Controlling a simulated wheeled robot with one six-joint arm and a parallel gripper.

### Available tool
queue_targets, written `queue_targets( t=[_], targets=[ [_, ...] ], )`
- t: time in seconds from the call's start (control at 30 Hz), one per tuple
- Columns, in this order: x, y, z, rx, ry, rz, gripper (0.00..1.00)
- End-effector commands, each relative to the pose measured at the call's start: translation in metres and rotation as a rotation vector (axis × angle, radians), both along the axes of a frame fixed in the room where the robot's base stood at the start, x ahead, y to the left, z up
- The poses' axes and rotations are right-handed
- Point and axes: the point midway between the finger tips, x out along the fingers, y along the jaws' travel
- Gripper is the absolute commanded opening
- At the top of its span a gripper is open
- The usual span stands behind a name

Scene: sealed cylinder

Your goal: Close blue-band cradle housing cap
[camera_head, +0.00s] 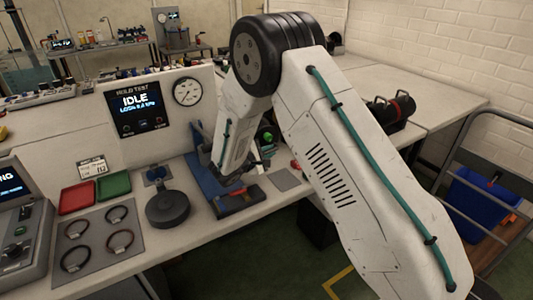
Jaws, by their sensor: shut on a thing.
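A blue cradle fixture (208,186) stands on the bench left of and below my forearm. My gripper (252,172) is a small dark shape at the end of my arm, low over the fixture's right side. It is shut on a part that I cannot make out. An orange-red piece (247,197) shows at the fixture's front. A green round part (267,137) shows just right of my forearm. My arm hides much of the cradle and whatever lies in it. I cannot make out the blue band or which part is the cap.
A dark round block (168,210) stands left of the cradle. Further left are a red tray (77,197), a green tray (114,183) and a grey mat (98,238) with several rings. A test panel (140,108) reading IDLE stands behind. A dark cylinder (392,112) lies at the back right.

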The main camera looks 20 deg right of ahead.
Motion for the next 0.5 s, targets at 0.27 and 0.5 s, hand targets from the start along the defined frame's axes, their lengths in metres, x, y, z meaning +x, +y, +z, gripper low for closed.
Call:
queue_targets(
  t=[0.27,0.5],
  targets=[
    [0.0020,0.0010,-0.0003,0.002,-0.001,0.005,0.20],
    [-0.0033,0.0089,0.0021,0.002,-0.001,0.005,0.20]
  ],
)
